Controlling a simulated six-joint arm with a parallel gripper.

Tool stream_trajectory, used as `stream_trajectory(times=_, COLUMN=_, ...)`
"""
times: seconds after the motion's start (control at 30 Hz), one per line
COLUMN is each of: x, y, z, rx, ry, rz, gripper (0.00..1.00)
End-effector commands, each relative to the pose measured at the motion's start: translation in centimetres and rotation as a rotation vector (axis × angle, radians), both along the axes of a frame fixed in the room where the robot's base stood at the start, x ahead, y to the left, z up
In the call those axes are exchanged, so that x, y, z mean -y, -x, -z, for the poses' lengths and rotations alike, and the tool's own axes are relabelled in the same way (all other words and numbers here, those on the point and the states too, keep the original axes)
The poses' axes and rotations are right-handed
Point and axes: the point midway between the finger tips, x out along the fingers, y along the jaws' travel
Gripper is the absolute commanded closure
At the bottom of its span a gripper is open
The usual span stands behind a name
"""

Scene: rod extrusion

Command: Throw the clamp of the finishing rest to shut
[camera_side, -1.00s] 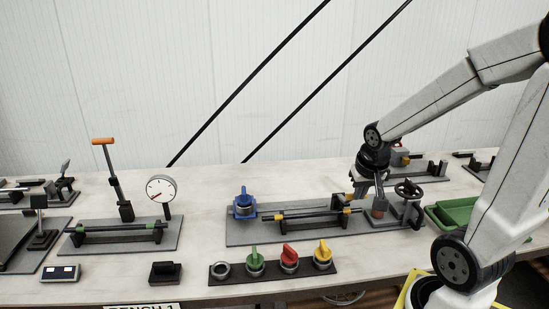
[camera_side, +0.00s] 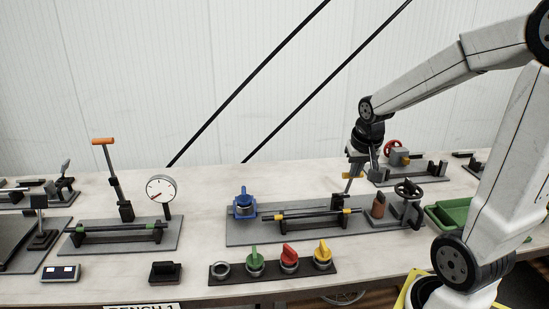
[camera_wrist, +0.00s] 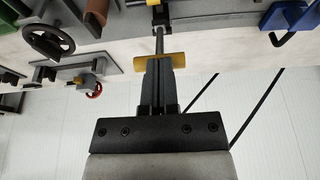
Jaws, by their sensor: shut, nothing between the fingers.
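The finishing rest (camera_side: 290,217) is a dark cradle on a grey plate, holding a rod with yellow bands. Its clamp stands at the right end of the rod as a thin grey lever with a yellow crossbar handle (camera_wrist: 179,59). In the side view the lever looks roughly upright, its handle (camera_side: 348,175) close to my fingers. My gripper (camera_side: 354,172) is shut and empty beside the handle. In the wrist view my shut fingers (camera_wrist: 159,62) overlap the middle of the handle; whether they touch it I cannot tell.
A brown block (camera_side: 378,206) and a black handwheel (camera_side: 408,189) stand right of the clamp. A red wheel fixture (camera_side: 393,148) is behind, a green tray (camera_side: 455,213) at right. A blue clamp (camera_side: 244,204) stands left; coloured knobs (camera_side: 289,257) are in front.

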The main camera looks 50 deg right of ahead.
Motion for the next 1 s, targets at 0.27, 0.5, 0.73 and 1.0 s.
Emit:
stream_trajectory(times=0.27, x=2.4, y=-2.3, z=-1.4, rx=-0.005, ry=-0.003, rz=0.002, gripper=1.00)
stream_trajectory(times=0.5, x=4.5, y=-4.4, z=-2.3, rx=-0.006, ry=-0.005, rz=0.002, gripper=1.00)
stream_trajectory(times=0.73, x=6.5, y=-6.5, z=-2.6, rx=-0.006, ry=-0.005, rz=0.000, gripper=1.00)
stream_trajectory(times=1.0, x=7.9, y=-7.9, z=-2.5, rx=-0.061, ry=-0.060, rz=0.001, gripper=1.00)
